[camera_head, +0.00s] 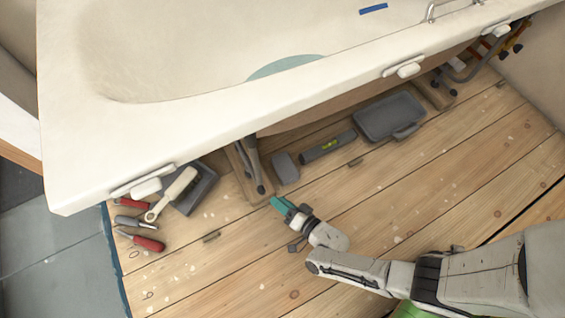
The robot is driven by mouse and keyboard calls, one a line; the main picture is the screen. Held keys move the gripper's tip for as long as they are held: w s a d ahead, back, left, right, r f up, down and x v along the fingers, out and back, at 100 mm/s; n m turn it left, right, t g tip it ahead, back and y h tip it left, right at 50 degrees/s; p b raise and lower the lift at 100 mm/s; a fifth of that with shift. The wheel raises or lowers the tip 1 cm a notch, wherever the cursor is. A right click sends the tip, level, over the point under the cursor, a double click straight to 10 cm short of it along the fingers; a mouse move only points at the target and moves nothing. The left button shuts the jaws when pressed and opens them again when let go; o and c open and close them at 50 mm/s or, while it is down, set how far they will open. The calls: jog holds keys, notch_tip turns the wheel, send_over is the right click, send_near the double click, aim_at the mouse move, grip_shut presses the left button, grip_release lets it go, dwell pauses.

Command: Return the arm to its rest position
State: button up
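My gripper (282,205) is at the end of my arm, low over the wooden floor near the middle of the view. It points up and left, toward the space under the white bathtub. A teal part shows at its tip; I cannot tell whether this is the fingers or something between them. The finger gap is not visible. My arm reaches in from the lower right, bent near the wrist.
The white bathtub (230,115) spans the upper view. Beneath its rim are a grey tray (390,115), a dark level (328,147) and a tub leg (250,165). A brush (172,192) and red-handled tools (142,241) lie left. Floor (220,275) left of my arm is clear.

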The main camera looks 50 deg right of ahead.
dwell(0.5)
jog(key=w+a+r+n+g+y+p, duration=0.2)
jog(key=w+a+r+n+g+y, duration=0.15)
jog(key=r+n+g, duration=0.4)
jog(key=s+d+r+n+g+h+p, duration=0.15)
jog(key=s+d+r+g, duration=0.3)
jog(key=s+r, duration=0.45)
jog(key=s+d+r+n+g+h+p, duration=0.1)
jog(key=s+d+r+n+g+h, duration=0.15)
jog(key=s+d+r, duration=0.55)
notch_tip(320, 180, up, 40)
jog(key=w+a+p, duration=0.1)
jog(key=a+p, duration=0.1)
jog(key=p, duration=3.6)
jog(key=shift+w+a, duration=0.3)
jog(key=shift+a, duration=0.05)
jog(key=shift+m, duration=0.25)
